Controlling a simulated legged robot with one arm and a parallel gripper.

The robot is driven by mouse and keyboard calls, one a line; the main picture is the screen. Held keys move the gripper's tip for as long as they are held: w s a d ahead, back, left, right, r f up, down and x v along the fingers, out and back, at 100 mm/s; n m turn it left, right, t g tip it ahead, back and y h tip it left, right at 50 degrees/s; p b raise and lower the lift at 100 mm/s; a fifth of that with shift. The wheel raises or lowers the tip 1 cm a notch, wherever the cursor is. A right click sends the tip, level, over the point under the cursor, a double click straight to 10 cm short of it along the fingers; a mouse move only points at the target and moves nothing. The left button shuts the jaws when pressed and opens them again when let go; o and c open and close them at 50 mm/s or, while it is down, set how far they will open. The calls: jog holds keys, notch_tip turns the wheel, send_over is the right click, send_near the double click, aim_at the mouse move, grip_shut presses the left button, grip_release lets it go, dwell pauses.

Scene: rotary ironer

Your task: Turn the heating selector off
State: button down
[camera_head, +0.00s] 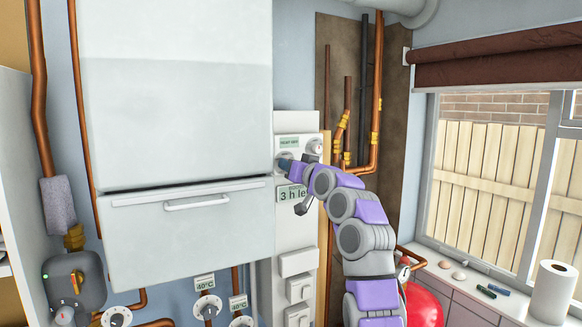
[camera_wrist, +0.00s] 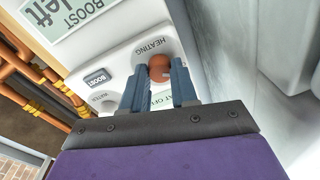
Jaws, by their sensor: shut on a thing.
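The heating selector (camera_wrist: 159,66) is a round orange-brown knob on a white control panel (camera_wrist: 120,62), with the word HEATING printed beside it. My gripper (camera_wrist: 159,84) has its two blue fingers on either side of this knob and is shut on it. The fingers hide part of the knob and part of a label between them. In the head view my gripper (camera_head: 287,165) reaches the left side of the panel, beside the large white cabinet, and the selector is hidden there.
The white cabinet (camera_head: 180,120) stands close on the left. Copper pipes (camera_head: 372,100) run to the right.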

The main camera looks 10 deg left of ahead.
jog(key=c, duration=1.3)
grip_release()
jog(key=shift+w, duration=0.1)
jog(key=shift+o, duration=1)
jog(key=shift+w+f, duration=0.15)
jog(key=shift+o, duration=1.2)
jog(key=shift+a, duration=0.1)
jog(key=shift+s, duration=0.2)
jog(key=r+b+v, duration=0.1)
jog(key=b+v, duration=1.1)
jog(key=v, duration=0.5)
jog(key=shift+f, duration=0.45)
